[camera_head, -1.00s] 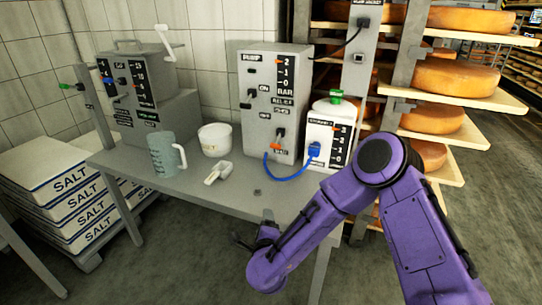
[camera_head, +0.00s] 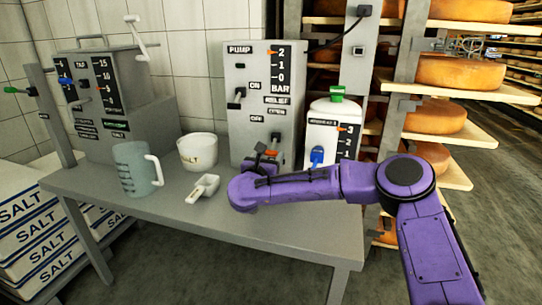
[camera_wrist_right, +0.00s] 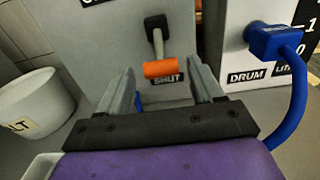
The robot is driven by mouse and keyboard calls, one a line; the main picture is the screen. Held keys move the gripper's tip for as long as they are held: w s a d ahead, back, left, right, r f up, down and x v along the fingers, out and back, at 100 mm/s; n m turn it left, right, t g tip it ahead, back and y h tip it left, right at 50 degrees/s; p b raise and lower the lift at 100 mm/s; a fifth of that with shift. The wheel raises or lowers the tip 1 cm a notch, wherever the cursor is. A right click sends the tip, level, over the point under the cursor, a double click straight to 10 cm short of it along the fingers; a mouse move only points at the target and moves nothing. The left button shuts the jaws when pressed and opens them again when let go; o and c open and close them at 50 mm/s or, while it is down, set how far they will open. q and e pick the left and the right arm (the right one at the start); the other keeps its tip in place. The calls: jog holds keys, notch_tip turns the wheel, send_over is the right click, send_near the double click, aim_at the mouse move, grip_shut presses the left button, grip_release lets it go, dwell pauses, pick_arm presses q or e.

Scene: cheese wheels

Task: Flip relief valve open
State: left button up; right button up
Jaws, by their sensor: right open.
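The grey pump box (camera_head: 241,130) stands at the back of the table with RELIEF, ON and BAR labels. Its lower lever, the relief valve, shows in the right wrist view with a grey stem and an orange handle (camera_wrist_right: 163,69) hanging down beside the SHUT label (camera_wrist_right: 168,79). My right gripper (camera_head: 266,158) is at the lower front of the pump and partly hides this lever in the head view. In the wrist view its fingers (camera_wrist_right: 163,88) are spread, one on each side of the orange handle, with nothing gripped. My left gripper is not in view.
A white drum (camera_head: 325,128) with a blue valve and hose stands close right of the pump. A white tub (camera_head: 198,152), a scoop (camera_head: 203,189) and a jug (camera_head: 137,170) sit to the left. Cheese shelves (camera_head: 455,130) stand at right.

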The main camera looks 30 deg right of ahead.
aim_at(273, 144)
jog(key=shift+x, duration=1.35)
jog(key=shift+s+d, duration=0.1)
jog(key=c, duration=1)
jog(key=shift+s+r+g+y+p, duration=0.1)
jog(key=shift+r+g+y+p, duration=0.3)
jog(key=shift+p, duration=0.4)
notch_tip(273, 144, up, 5)
jog(key=g+y+p, duration=0.6)
jog(key=y+p, duration=0.1)
jog(key=p, duration=0.6)
jog(key=shift+r+p, duration=0.15)
jog(key=shift+p, duration=0.2)
jog(key=shift+r+g+y+p, duration=0.15)
jog(key=shift+g+y+p, duration=0.4)
jog(key=shift+p, duration=0.55)
jog(key=o, duration=1)
